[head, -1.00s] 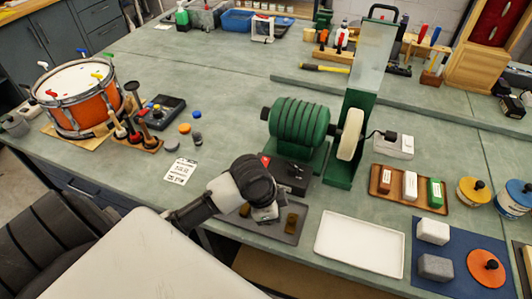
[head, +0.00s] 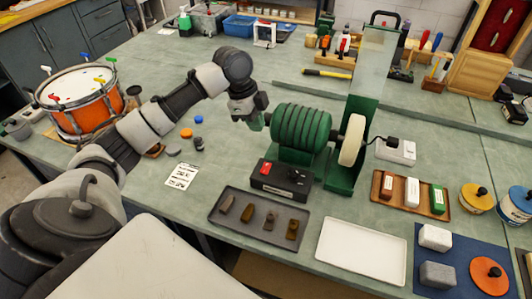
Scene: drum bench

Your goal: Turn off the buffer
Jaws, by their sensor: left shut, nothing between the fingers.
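The buffer is a green ribbed motor (head: 300,130) with a pale round wheel (head: 352,140) on its right side and a tall green guard (head: 372,85) behind the wheel. A black switch box (head: 284,178) with a red switch (head: 266,168) on its left part sits in front of the motor. I cannot tell the switch's position. My left gripper (head: 256,122) is shut and empty, pointing down beside the motor's left end, behind and above the switch box. I cannot tell whether it touches the motor. My right gripper is not in view.
A dark tray (head: 228,222) with several small brown pieces lies before the switch box, beside a white tray (head: 325,250). A wooden tray of bars (head: 400,202) is at right. An orange drum (head: 85,115) stands at left. The bench behind my left gripper is clear.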

